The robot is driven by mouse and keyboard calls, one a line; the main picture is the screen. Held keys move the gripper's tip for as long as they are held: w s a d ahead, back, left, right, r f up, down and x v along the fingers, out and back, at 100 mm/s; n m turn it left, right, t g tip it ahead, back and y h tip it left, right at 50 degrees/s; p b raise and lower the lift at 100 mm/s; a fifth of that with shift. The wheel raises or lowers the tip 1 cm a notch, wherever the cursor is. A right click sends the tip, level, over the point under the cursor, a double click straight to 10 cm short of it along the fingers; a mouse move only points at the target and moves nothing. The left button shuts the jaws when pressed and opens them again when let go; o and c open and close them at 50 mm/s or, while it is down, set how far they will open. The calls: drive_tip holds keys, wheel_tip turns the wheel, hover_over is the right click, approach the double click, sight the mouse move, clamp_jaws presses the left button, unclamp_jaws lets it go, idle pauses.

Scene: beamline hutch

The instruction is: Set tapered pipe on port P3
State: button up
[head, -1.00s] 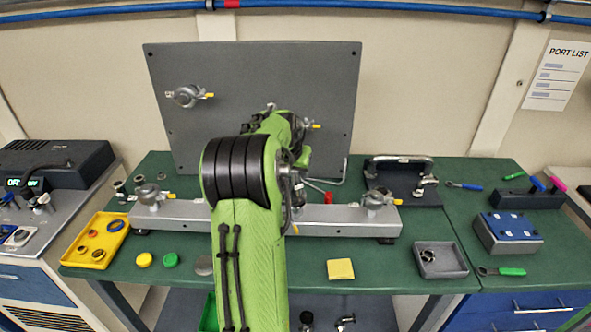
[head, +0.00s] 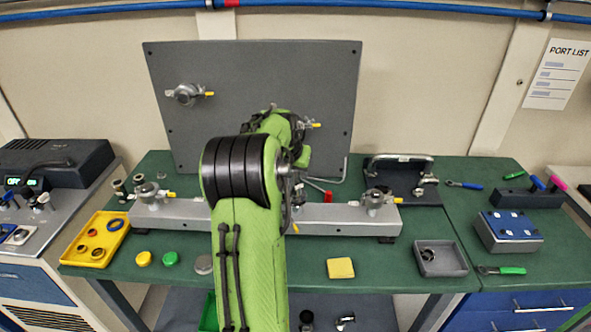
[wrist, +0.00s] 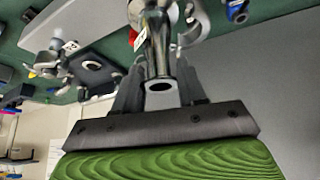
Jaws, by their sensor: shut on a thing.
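In the wrist view my gripper (wrist: 160,82) is shut on the tapered pipe (wrist: 157,42), a shiny metal tube with its open end facing the camera. A silver clamp (wrist: 194,24) shows close beside the pipe; I cannot tell whether they touch. In the head view my arm hides the gripper, the pipe and the middle of the grey rail (head: 330,216). Clamped ports stand on the rail's left (head: 149,193) and right (head: 374,199). The upright panel carries a port at left (head: 186,95) and one at right (head: 303,125), partly hidden. I cannot read which is P3.
A yellow tray (head: 97,257) with rings lies at left, and a grey bin (head: 455,271) at right. A black stand (head: 400,165) with a metal tube is behind the rail. A yellow block (head: 340,268) lies in front. A port list (head: 558,75) hangs at right.

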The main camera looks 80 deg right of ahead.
drive_tip(key=o, duration=1.2)
drive_tip(key=shift+o, duration=0.2)
drive_tip(key=p+v, duration=0.1)
drive_tip(key=v, duration=1.4)
drive_tip(key=shift+a+r, duration=0.15)
drive_tip(key=shift+r, duration=0.2)
drive_tip(key=shift+w, duration=0.1)
